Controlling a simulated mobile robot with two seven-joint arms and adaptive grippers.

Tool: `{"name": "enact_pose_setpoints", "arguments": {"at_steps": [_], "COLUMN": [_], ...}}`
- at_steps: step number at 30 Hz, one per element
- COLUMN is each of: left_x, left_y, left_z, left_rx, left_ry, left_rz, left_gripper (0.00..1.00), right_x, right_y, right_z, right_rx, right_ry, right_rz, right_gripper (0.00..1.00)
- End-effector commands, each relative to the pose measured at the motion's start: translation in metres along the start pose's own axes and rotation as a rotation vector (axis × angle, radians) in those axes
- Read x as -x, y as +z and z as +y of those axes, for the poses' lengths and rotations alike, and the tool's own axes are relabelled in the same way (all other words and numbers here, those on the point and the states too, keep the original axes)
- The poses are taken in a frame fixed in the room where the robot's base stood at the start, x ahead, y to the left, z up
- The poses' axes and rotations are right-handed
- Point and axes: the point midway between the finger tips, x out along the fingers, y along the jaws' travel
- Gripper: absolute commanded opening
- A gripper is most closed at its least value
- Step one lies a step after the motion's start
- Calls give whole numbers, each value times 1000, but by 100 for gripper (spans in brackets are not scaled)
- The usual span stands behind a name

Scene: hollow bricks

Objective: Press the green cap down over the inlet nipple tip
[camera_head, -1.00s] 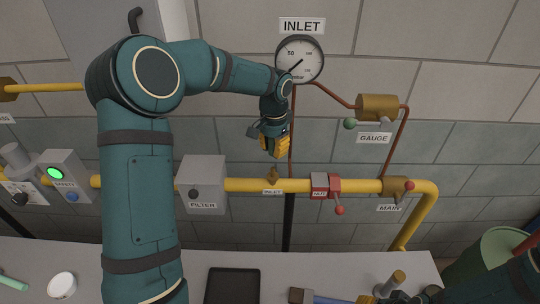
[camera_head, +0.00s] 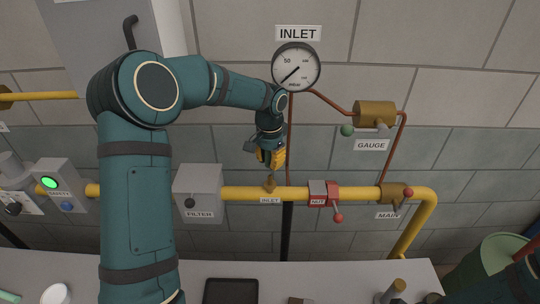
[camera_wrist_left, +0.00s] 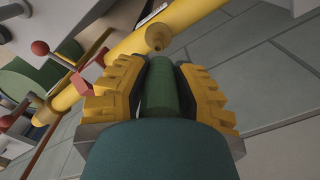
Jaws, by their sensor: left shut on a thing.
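My left gripper (camera_head: 270,160) is shut on the green cap, with its yellow fingers pointing down above the inlet nipple (camera_head: 270,183). The cap is hidden by the fingers in the head view. In the left wrist view the green cap (camera_wrist_left: 159,88) lies between the yellow fingers of the left gripper (camera_wrist_left: 160,80). The brass inlet nipple (camera_wrist_left: 156,38) stands on the yellow pipe just beyond the cap's far end. The cap appears apart from the tip. My right gripper (camera_head: 428,298) is only partly visible at the bottom edge, and its fingers cannot be made out.
The yellow pipe (camera_head: 245,193) runs between the grey filter box (camera_head: 200,190) and the red nut block (camera_head: 323,193) with its lever. The pressure gauge (camera_head: 296,66) and a thin copper line are behind my left wrist. A black tray (camera_head: 231,291) lies on the bench below.

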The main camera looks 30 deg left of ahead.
Motion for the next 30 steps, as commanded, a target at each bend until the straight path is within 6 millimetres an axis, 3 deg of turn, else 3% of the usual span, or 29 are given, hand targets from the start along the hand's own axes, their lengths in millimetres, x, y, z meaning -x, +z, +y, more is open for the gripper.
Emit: {"name": "enact_pose_setpoints", "arguments": {"at_steps": [10, 30], "left_x": [-29, -30], "left_y": [0, 0], "left_z": [1, 2], "left_rx": [-3, 8], "left_ry": [0, 1], "left_rz": [-2, -1], "left_gripper": [0, 0], "right_x": [-19, -19], "right_y": [3, 3], "right_z": [8, 8], "right_rx": [-3, -3], "right_ry": [2, 2], "right_rz": [1, 2], "right_gripper": [47, 47]}}
